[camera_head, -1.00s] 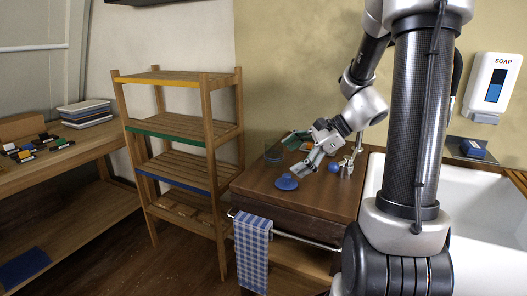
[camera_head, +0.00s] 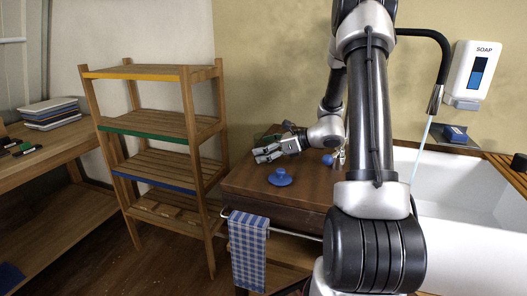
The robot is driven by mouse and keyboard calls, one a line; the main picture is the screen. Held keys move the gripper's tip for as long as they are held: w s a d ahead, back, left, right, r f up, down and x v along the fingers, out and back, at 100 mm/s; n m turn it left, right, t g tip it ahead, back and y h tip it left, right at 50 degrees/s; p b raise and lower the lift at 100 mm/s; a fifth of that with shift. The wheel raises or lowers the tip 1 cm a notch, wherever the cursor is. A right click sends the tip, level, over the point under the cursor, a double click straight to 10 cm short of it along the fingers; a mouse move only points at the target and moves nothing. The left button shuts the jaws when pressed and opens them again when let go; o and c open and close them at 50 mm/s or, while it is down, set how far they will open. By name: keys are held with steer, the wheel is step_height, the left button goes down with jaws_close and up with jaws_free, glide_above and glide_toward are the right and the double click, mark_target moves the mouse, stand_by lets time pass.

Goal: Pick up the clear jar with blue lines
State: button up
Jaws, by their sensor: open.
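My gripper (camera_head: 258,154) is open, low over the back left part of the wooden counter (camera_head: 300,196), with its fingers pointing left. In the earlier frame a faint clear jar stands at the counter's back left corner. Now I cannot make it out clearly; the gripper's fingers are in front of that spot. I cannot tell whether the fingers are around the jar, beside it or touching it.
A blue knobbed lid-like object (camera_head: 280,178) lies in front of the gripper. A blue ball-shaped thing (camera_head: 328,160) is to its right. A wooden shelf rack (camera_head: 190,125) stands left, a white sink (camera_head: 455,205) right. A checked towel (camera_head: 248,250) hangs in front.

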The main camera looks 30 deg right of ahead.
steer(key=shift+w+a, duration=0.1)
steer(key=c, duration=1.4)
